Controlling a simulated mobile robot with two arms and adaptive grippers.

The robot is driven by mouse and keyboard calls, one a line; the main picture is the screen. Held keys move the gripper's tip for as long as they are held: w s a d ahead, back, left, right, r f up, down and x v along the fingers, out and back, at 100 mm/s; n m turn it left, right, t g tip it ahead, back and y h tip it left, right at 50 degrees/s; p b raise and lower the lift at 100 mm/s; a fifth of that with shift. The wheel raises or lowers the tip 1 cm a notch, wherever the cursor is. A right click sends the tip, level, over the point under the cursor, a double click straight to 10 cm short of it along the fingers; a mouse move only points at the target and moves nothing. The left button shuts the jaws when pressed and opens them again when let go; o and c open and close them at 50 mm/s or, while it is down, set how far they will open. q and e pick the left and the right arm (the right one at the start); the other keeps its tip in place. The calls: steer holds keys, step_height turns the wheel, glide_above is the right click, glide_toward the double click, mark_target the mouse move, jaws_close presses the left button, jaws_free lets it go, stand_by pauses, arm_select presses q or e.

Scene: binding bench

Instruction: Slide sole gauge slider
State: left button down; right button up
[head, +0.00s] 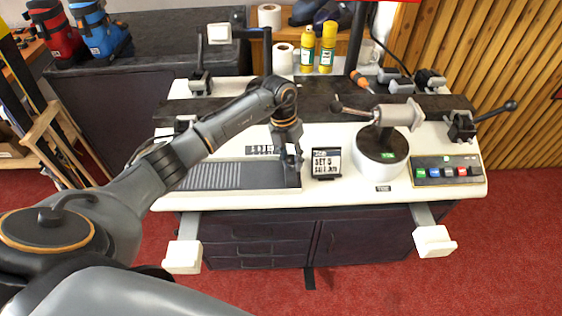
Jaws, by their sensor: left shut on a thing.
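The sole gauge (232,176) is a dark tray with a ridged grey strip, lying along the front of the white bench. My left gripper (292,161) reaches down at its right end and is shut on a small part there, which seems to be the gauge slider. The fingers hide most of that part, so its shape is unclear. A black sign (327,164) with white lettering reading "SET 5" and a further line stands just right of the gripper. My right gripper is not in view.
Right of the sign stands a round pedestal clamp (380,150) with a lever. A button panel (447,171) sits at the right front. Two yellow bottles (327,47) and paper rolls (283,58) stand at the back. White-ended bars (434,241) stick out at the front.

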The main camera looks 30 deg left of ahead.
arm_select(q)
steer(key=shift+w+d+r, duration=0.1)
steer(key=shift+w+r, duration=0.05)
steer(key=shift+r, duration=0.05)
steer(key=c, duration=1.2)
jaws_free()
steer(key=shift+d, duration=0.1)
steer(key=shift+o, duration=1.1)
steer(key=shift+d, duration=0.1)
step_height(320, 180, up, 12)
steer(key=a, duration=0.2)
steer(key=shift+a+f, duration=0.15)
steer(key=shift+a, duration=0.05)
